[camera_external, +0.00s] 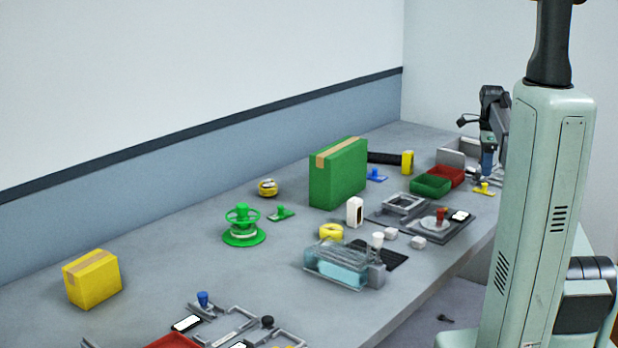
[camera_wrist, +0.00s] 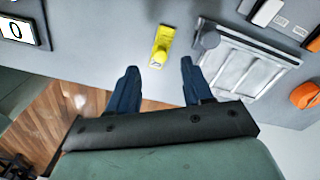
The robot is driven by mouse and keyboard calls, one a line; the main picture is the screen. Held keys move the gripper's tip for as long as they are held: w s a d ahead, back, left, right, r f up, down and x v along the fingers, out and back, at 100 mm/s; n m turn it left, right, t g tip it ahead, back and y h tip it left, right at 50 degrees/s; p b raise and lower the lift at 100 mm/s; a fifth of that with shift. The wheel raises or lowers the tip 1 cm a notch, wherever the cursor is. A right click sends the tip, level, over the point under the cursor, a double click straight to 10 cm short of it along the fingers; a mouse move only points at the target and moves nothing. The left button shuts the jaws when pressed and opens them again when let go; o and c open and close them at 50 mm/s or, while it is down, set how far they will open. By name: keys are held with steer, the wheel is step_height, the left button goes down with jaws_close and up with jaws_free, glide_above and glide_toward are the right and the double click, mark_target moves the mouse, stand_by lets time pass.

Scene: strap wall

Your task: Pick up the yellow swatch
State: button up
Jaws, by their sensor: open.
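The yellow swatch (camera_wrist: 160,49) is a small flat yellow piece with a raised round knob. In the wrist view it lies on the grey table, just beyond my fingertips and roughly centred between them. In the external view the yellow swatch (camera_external: 484,190) lies near the table's right edge. My gripper (camera_wrist: 159,67) is open and empty, with its two dark blue fingers apart on either side of the swatch's line. In the external view my gripper (camera_external: 487,163) is at the far right, close to the swatch and partly hidden by my arm.
A grey tray (camera_wrist: 245,68) stands right of the swatch in the wrist view, with an orange object (camera_wrist: 305,95) beyond it. A dark device with a white display (camera_wrist: 15,30) is at upper left. Red (camera_external: 447,175) and green (camera_external: 430,185) bins stand left of the swatch in the external view.

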mark_target(484, 188)
steer(key=shift+d+f, duration=0.1)
steer(key=shift+f, duration=2.9)
jaws_close()
